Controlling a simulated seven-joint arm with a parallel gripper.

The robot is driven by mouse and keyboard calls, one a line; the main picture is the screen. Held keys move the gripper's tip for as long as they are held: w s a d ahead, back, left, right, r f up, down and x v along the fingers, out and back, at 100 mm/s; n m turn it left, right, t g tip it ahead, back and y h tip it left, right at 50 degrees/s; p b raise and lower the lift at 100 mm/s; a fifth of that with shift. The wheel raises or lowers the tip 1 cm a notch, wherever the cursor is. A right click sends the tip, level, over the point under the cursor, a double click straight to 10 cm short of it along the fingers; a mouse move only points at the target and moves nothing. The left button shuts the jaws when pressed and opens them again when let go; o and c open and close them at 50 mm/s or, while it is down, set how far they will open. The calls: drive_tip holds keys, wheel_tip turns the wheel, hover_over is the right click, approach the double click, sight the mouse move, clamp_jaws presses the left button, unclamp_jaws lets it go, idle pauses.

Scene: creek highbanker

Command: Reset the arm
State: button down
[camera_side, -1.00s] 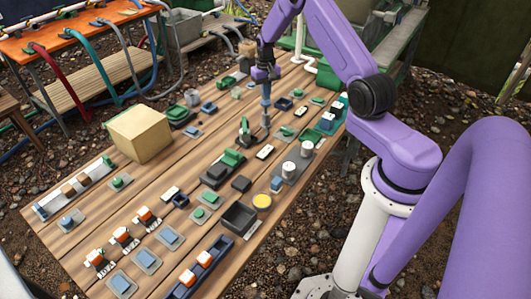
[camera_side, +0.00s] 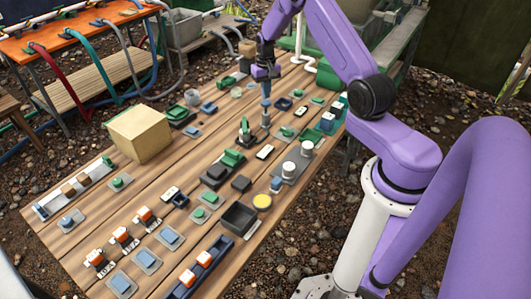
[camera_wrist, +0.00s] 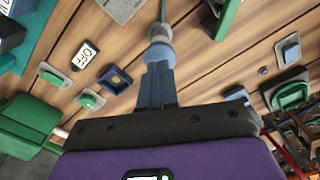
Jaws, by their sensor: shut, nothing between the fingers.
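My gripper (camera_side: 266,100) points down over the far half of the wooden table (camera_side: 150,185). In the wrist view its blue-grey fingers (camera_wrist: 156,75) are together, with no held thing visible between them. A grey, round-capped post or fitting (camera_wrist: 160,38) shows just past the fingertips. I cannot tell whether they touch it. My arm is bent, with the gripper out over the table.
Switches, buttons and small blocks crowd the table around the gripper. A cardboard-coloured box (camera_side: 138,133) stands at the left. Two white knobs (camera_side: 288,168) stand nearer me. A black open bin (camera_side: 239,218) sits near the front edge. An orange-topped bench (camera_side: 75,37) stands behind left.

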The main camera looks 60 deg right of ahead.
drive_tip(key=s+a+r+n, duration=0.3)
drive_tip(key=a+r, duration=0.2)
drive_tip(key=a, duration=0.4)
drive_tip(key=s+a+r+n, duration=0.2)
drive_tip(key=a+r+n, duration=0.15)
drive_tip(key=a, duration=0.55)
drive_tip(key=s+a+r+n, duration=0.25)
drive_tip(key=a+r, duration=0.35)
drive_tip(key=a, duration=0.3)
drive_tip(key=s+a+r+n, duration=0.2)
drive_tip(key=s+a, duration=0.1)
drive_tip(key=s, duration=0.4)
drive_tip(key=s+a+r+n, duration=0.2)
drive_tip(key=s+a, duration=0.1)
drive_tip(key=s, duration=0.4)
drive_tip(key=s+d+n, duration=0.1)
drive_tip(key=s+n, duration=0.4)
drive_tip(key=s, duration=0.9)
drive_tip(key=shift+s+d+r+n, duration=0.3)
drive_tip(key=shift+s+r, duration=0.1)
idle(2.1)
